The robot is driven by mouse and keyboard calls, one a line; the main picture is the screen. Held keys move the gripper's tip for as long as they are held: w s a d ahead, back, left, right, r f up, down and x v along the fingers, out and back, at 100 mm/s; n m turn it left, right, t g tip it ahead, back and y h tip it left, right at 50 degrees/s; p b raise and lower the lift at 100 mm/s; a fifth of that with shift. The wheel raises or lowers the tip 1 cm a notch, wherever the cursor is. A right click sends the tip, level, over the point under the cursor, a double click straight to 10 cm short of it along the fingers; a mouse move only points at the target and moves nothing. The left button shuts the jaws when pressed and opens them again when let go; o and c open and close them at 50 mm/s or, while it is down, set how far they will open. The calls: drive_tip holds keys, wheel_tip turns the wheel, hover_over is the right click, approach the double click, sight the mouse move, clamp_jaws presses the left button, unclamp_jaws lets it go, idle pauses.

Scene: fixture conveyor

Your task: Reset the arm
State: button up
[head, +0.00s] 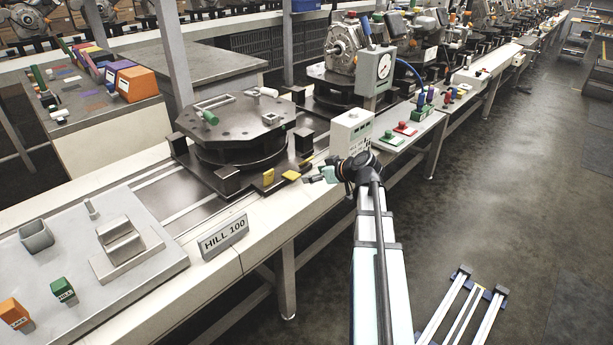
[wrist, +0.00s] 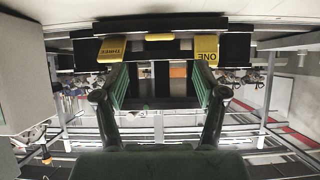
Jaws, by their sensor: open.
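My gripper (head: 322,174) is at the far end of my arm, beside the front edge of the conveyor and just left of the white box. It is small and partly hidden by the wrist in the head view. In the wrist view my gripper (wrist: 163,80) has its two green fingers apart with nothing held between them. The wrist picture looks upside down. A yellow tag reading THREE (wrist: 112,50) and one reading ONE (wrist: 206,49) show beyond the fingertips.
A dark fixture plate (head: 235,118) stands on the conveyor left of my gripper. The white box (head: 351,132) is close by on the right. A HILL 100 sign (head: 224,236) stands at the near edge. The floor (head: 510,170) at the right is largely clear.

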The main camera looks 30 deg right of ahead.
drive_tip(key=shift+v, duration=0.8)
drive_tip(key=s+a+f+m+g+p, duration=0.1)
drive_tip(key=s+a+f+m+g, duration=0.15)
drive_tip(key=s+a+f, duration=0.55)
drive_tip(key=s+a+f+m+g+h+p, duration=0.15)
drive_tip(key=s+f+g, duration=0.3)
drive_tip(key=f, duration=0.85)
drive_tip(key=s+a+f+m+g+p, duration=0.25)
drive_tip(key=s+a+f, duration=0.35)
drive_tip(key=f, duration=0.4)
drive_tip(key=s+a+f+n+g+p, duration=0.1)
drive_tip(key=s+a+f+g, duration=0.1)
drive_tip(key=s, duration=0.8)
drive_tip(key=s+a+f+g+h+p, duration=0.1)
drive_tip(key=s+a+f+g+p, duration=0.1)
drive_tip(key=s+a, duration=0.4)
drive_tip(key=s+a+f+n+g+h+p, duration=0.1)
drive_tip(key=s+a+f+g, duration=0.3)
drive_tip(key=s, duration=1)
drive_tip(key=shift+f+n+p, duration=0.35)
drive_tip(key=shift+f+p, duration=0.2)
drive_tip(key=shift+p, duration=0.1)
